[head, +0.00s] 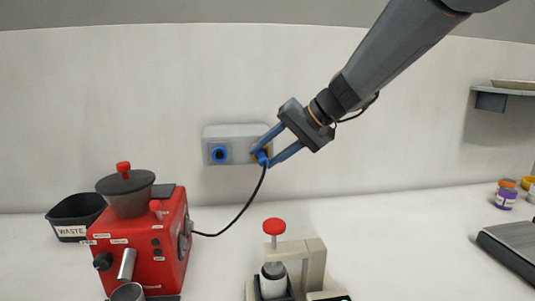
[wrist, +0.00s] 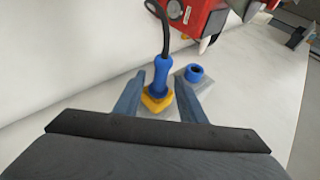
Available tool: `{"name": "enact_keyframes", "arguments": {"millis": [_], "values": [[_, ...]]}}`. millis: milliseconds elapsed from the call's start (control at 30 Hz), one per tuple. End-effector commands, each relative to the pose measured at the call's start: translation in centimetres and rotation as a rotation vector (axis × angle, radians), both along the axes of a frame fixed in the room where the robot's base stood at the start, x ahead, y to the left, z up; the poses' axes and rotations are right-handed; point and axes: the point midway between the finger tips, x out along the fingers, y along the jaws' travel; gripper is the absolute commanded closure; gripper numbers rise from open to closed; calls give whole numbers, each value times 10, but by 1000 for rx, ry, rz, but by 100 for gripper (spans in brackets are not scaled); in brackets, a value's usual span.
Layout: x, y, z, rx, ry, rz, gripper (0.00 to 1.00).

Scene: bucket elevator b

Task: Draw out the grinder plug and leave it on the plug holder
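The blue grinder plug (head: 263,159) is at the right end of a grey wall box (head: 236,133), with a yellow piece (wrist: 156,103) at its base. A black cable runs from it to the red grinder (head: 172,240). My gripper (head: 262,160) is at the plug. In the wrist view, its two fingers (wrist: 160,78) stand on either side of the plug (wrist: 161,75), seemingly open with a gap at least on the right. An empty blue ring opening (head: 219,154) is on the box's left; it also shows in the wrist view (wrist: 195,72). I cannot tell which part is the plug holder.
A black waste bin (head: 72,218) stands behind the grinder at left. A beige press with a red knob (head: 274,227) stands at front centre. A dark flat device (head: 510,250) and small jars (head: 506,195) are at right. The counter between is clear.

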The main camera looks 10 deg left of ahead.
Motion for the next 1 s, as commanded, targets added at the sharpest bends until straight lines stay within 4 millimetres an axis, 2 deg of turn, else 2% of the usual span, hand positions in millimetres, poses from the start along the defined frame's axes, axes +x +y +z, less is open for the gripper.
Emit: {"name": "enact_keyframes", "arguments": {"millis": [167, 600, 1000], "values": [[-1, -5, 4, 0, -1, 0, 63], [-13, -51, 45, -1, -1, -2, 63], [-16, -57, 51, 0, 0, 0, 63]]}}
